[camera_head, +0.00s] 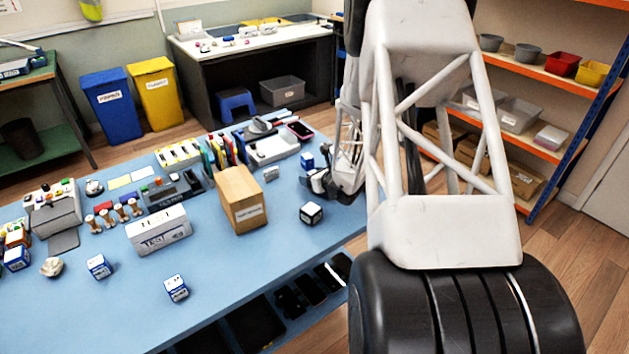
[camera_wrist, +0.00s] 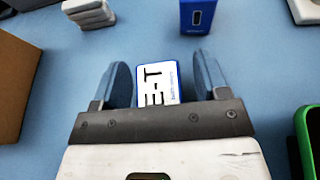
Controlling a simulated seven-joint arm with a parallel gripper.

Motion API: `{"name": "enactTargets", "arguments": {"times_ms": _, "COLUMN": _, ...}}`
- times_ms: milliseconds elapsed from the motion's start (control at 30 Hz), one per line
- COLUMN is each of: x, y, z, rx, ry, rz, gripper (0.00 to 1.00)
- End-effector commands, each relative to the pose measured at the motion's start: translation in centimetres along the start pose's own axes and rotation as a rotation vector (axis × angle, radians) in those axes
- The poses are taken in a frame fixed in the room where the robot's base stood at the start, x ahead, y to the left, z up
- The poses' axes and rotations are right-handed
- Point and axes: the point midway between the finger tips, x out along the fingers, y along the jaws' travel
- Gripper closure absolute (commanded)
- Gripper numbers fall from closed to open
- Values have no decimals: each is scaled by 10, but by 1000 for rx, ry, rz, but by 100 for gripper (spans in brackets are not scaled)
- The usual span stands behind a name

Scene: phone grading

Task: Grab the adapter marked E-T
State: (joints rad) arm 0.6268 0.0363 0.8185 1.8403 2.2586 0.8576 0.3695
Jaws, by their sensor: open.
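The adapter marked E-T (camera_wrist: 157,88) shows in the wrist view as a white label face with a blue edge and black letters. It lies between the two fingers of my gripper (camera_wrist: 160,70), which are open on either side of it with a gap showing. Its near end is hidden behind the gripper's front bar. In the head view my gripper (camera_head: 324,183) is low over the right end of the blue table (camera_head: 215,285), partly hidden by my arm. I cannot make out the E-T adapter there.
A cardboard box (camera_head: 240,200) stands left of the gripper, also in the wrist view (camera_wrist: 22,75). A blue block (camera_wrist: 196,16) lies beyond the fingers. A white-topped dark cube (camera_head: 311,213) sits nearby. A green-edged object (camera_wrist: 307,135) is close on the right.

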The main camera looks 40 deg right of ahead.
Motion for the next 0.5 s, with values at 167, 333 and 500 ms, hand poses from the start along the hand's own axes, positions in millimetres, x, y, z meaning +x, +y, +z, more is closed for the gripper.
{"name": "enactTargets", "arguments": {"times_ms": 167, "x": 0, "y": 0, "z": 0, "rx": 0, "ry": 0, "rz": 0, "gripper": 44}}
{"name": "enactTargets", "arguments": {"times_ms": 333, "x": 0, "y": 0, "z": 0, "rx": 0, "ry": 0, "rz": 0, "gripper": 70}}
{"name": "enactTargets", "arguments": {"times_ms": 500, "x": 0, "y": 0, "z": 0, "rx": 0, "ry": 0, "rz": 0, "gripper": 85}}
